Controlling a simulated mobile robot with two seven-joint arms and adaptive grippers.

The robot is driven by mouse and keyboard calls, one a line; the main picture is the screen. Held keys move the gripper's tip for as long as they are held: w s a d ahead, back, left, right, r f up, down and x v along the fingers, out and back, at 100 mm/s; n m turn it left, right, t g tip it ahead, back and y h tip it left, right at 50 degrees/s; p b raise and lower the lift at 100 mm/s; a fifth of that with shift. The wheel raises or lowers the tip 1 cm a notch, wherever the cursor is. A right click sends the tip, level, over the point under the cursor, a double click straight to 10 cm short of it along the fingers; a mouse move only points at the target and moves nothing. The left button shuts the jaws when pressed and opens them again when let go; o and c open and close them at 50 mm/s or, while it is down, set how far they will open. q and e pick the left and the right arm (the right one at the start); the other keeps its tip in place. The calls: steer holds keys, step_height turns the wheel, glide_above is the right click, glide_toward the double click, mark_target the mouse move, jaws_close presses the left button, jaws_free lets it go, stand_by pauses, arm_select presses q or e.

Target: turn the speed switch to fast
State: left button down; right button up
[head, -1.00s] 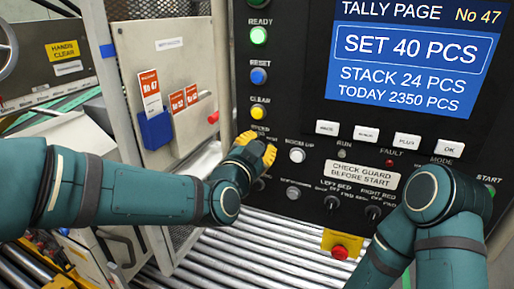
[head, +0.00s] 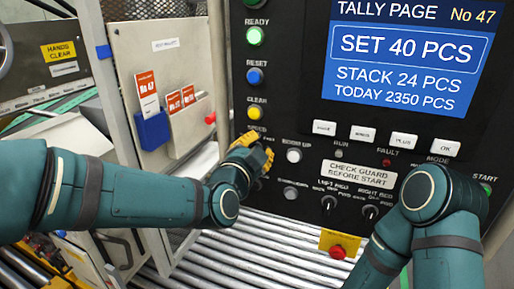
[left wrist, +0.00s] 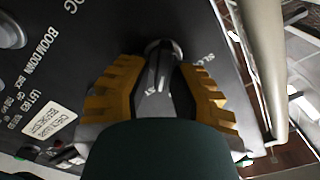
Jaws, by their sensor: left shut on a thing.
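The speed switch (left wrist: 163,50) is a dark round knob with a pale ridge on the black control panel (head: 300,140). In the left wrist view it sits between the yellow fingers of my left gripper (left wrist: 158,85), which are shut on it. In the head view my left gripper (head: 254,153) is against the panel below the yellow CLEAR button and covers the switch. Part of the SPEED label shows above the fingers. Which way the knob points is hard to tell. My right arm (head: 440,220) stands at the lower right; its gripper is out of view.
A white BOOM UP button (head: 293,155) is just right of my left gripper. Below are bed switches (head: 370,212) and a red button on a yellow box (head: 338,248). A roller conveyor (head: 250,255) runs beneath. An open cabinet door (head: 165,90) stands left.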

arm_select(q)
steer(key=c, duration=1)
jaws_free()
steer(key=shift+c, duration=0.2)
steer(key=v, duration=1.2)
step_height(320, 180, down, 25)
steer(key=w+a+n+g+y, duration=0.3)
steer(key=n+g, duration=0.4)
steer(key=s+a+f+n+g, duration=0.1)
steer(key=s+f+n+g, duration=0.3)
steer(key=f, duration=0.7)
steer(key=s+a+f+n+g, duration=0.2)
steer(key=s+f+n+g, duration=0.2)
steer(key=s+f, duration=0.5)
step_height(320, 180, down, 2)
steer(key=shift+s+a+f, duration=0.1)
steer(key=shift+s+a, duration=0.15)
steer(key=shift+s, duration=0.05)
